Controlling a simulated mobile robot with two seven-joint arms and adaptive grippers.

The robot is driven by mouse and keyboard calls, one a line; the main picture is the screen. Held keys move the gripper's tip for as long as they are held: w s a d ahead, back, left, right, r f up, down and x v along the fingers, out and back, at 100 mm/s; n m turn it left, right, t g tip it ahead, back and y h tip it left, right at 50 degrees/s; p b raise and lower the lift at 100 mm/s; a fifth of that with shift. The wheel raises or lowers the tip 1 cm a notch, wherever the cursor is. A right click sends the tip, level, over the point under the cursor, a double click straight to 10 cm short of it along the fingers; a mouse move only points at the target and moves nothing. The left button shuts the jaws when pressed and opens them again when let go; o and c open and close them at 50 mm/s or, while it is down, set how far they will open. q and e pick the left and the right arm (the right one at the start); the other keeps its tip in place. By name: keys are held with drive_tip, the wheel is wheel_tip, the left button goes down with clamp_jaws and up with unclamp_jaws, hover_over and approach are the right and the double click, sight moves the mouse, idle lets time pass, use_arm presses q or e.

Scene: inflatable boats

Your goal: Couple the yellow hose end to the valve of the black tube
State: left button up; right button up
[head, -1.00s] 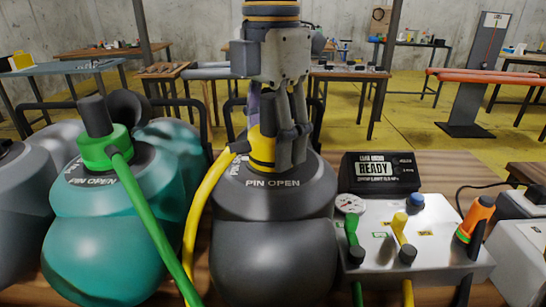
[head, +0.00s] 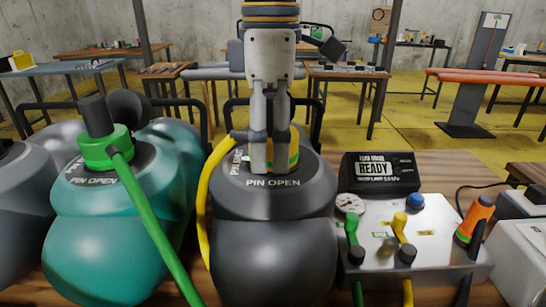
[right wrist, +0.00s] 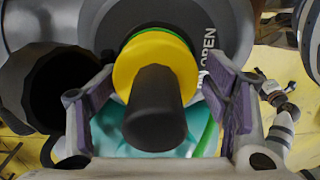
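The black tube (head: 272,245) lies in front of me, its valve plate marked PIN OPEN. The yellow hose end (head: 293,150) stands upright over the valve; a green ring shows just under its yellow collar (right wrist: 163,65) in the right wrist view. The valve itself is hidden under it. The yellow hose (head: 204,205) leaves it to the left and hangs down the tube's side. My right gripper (head: 269,163) points down around the hose end. In the right wrist view its fingers (right wrist: 162,88) stand apart, with gaps either side of the black grip (right wrist: 155,112). My left gripper is not in view.
Left is a teal tube (head: 105,240) with a green hose end (head: 105,150) and green hose. Right is a grey control box (head: 400,240) with gauge, levers and a READY display (head: 380,172). An orange-handled tool (head: 476,220) stands at its right edge.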

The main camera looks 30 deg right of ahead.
drive_tip(key=shift+w+d+r, duration=0.1)
drive_tip(key=shift+w, duration=0.05)
wheel_tip(320, 180, up, 12)
drive_tip(key=shift+f, duration=0.1)
idle(0.4)
idle(0.5)
